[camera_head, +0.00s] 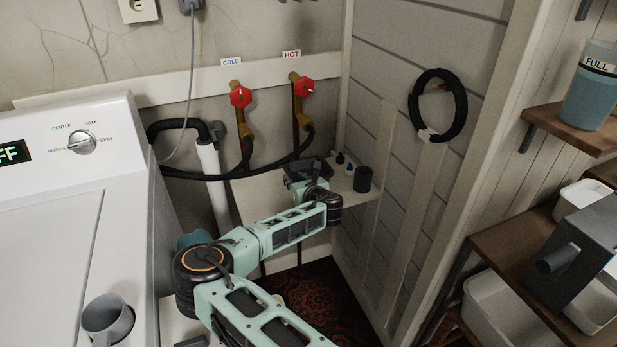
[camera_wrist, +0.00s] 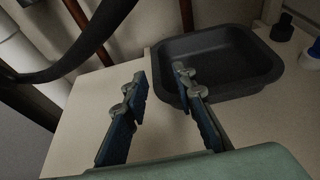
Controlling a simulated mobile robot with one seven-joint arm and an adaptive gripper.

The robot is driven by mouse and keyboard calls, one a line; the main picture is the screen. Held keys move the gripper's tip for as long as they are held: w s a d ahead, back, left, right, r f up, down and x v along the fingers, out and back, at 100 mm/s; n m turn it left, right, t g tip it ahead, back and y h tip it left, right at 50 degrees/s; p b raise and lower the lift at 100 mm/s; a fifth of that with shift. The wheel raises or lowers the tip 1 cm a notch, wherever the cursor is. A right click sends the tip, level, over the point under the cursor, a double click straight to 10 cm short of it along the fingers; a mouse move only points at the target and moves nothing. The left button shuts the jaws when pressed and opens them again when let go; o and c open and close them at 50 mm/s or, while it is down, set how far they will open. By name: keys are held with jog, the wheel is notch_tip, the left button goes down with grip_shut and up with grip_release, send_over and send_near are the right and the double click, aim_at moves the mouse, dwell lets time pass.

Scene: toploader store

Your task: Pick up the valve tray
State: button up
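The valve tray, a dark grey shallow tray with rounded corners (camera_wrist: 235,50), sits on a pale shelf in the wrist view and looks empty. In the head view the tray (camera_head: 322,165) is partly hidden behind my wrist. My gripper (camera_wrist: 160,72) is open with nothing between its blue-padded fingers. In the wrist view the right finger overlaps the tray's left part, while the left finger is outside its left rim. I cannot tell whether either finger touches the tray.
Black hoses (camera_head: 215,175) and the cold (camera_head: 240,95) and hot (camera_head: 303,87) valves are behind. A white washer (camera_head: 75,215) stands left.

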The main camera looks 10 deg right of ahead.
jog(key=shift+b+x, duration=0.3)
jog(key=shift+x, duration=2.3)
grip_shut()
